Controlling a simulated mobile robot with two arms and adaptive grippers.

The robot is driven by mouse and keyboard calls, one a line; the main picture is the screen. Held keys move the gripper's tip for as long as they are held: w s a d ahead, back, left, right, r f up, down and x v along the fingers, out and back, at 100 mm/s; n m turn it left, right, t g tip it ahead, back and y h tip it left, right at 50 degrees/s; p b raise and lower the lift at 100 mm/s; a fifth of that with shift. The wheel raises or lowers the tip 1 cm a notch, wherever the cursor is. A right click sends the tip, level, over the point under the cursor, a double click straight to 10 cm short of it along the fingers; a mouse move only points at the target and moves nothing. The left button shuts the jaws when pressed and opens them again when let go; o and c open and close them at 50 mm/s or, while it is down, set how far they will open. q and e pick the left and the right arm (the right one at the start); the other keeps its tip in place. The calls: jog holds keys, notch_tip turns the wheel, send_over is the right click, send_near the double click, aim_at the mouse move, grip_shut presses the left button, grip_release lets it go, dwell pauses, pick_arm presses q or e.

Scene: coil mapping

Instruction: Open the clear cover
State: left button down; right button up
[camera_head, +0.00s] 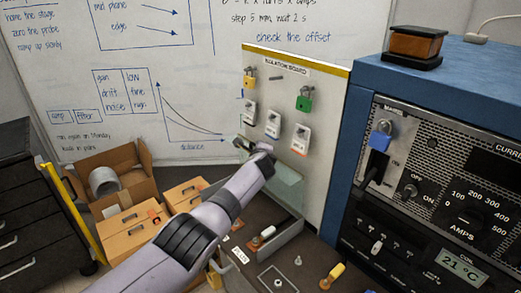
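The clear cover (288,186) is a see-through greenish pane. It stands roughly upright at the back of a low grey box (287,238), in front of the isolation board. My arm hides its left part. A small handle with an orange end (267,233) shows in the box's open top. My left gripper (257,148) is above the pane's upper edge, close to the board; I cannot tell whether it touches the pane. Its fingers are small and partly hidden, so their opening is unclear. My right gripper is out of view.
The isolation board (318,125) carries several padlocks and tags. A blue cabinet (353,150) with a current panel stands at right. A yellow-handled lever (333,275) is at the bench front. Cardboard boxes (133,235) stand left of the bench, with a whiteboard behind.

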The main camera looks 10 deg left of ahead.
pick_arm(q)
jog(key=shift+a+r, duration=0.1)
jog(key=shift+r, duration=0.05)
jog(key=c, duration=1.7)
grip_release()
jog(key=shift+s, duration=0.15)
jog(key=shift+v, duration=5.9)
